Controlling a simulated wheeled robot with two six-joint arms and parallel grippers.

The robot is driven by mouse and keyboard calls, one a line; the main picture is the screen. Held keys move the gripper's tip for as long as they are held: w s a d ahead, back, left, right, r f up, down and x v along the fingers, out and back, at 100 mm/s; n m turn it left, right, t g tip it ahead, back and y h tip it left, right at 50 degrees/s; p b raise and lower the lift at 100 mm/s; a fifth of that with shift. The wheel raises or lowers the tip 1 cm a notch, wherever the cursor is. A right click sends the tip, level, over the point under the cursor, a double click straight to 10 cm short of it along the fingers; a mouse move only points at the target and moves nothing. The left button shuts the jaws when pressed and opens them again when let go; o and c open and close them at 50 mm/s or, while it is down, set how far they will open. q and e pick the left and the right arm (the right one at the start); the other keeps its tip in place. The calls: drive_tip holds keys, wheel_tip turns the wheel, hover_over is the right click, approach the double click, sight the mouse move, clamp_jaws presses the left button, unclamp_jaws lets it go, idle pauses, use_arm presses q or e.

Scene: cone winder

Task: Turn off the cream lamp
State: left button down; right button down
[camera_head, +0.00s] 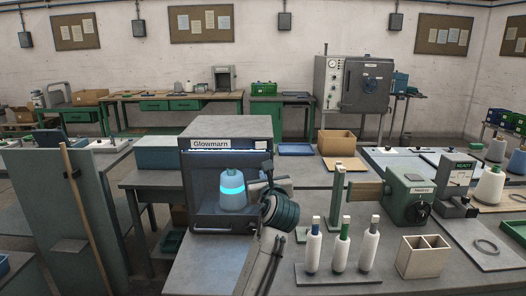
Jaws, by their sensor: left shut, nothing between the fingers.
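A grey cabinet labelled Glowmarn (228,133) stands on the near bench with its front open. A bright pale blue-white strip (210,144) glows under its label, and a small cream-white piece (261,145) sits at the upper right of its front. I cannot tell for sure which part is the cream lamp. A cone (232,188) with a glowing cyan band stands inside. My wrist hides the cabinet's lower right. My right gripper is out of view.
Three upright spindles (341,245) with white yarn stand on a tray right of my arm. A divided wooden box (422,256) and a green winder unit (408,190) are further right. A tall grey panel (60,220) with a wooden pole stands left.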

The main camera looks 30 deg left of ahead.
sight(256, 147)
use_arm(q)
drive_tip(key=r, duration=0.2)
drive_tip(key=shift+w+r+m, duration=0.2)
drive_tip(key=shift+r+m, duration=0.1)
drive_tip(key=shift+m, duration=0.1)
drive_tip(key=shift+w+a, duration=0.1)
drive_tip(key=p+x, duration=0.1)
drive_tip(key=x, duration=0.3)
drive_tip(key=p+x, duration=0.1)
drive_tip(key=x, duration=0.3)
drive_tip(key=p+x, duration=0.1)
drive_tip(key=x, duration=0.3)
drive_tip(key=shift+w+a+r, duration=0.2)
drive_tip(key=shift+a+r, duration=0.1)
drive_tip(key=shift+a, duration=0.05)
drive_tip(key=shift+w+a+f, duration=0.15)
drive_tip(key=shift+w+a, duration=0.2)
drive_tip(key=shift+w, duration=0.05)
drive_tip(key=shift+p, duration=0.3)
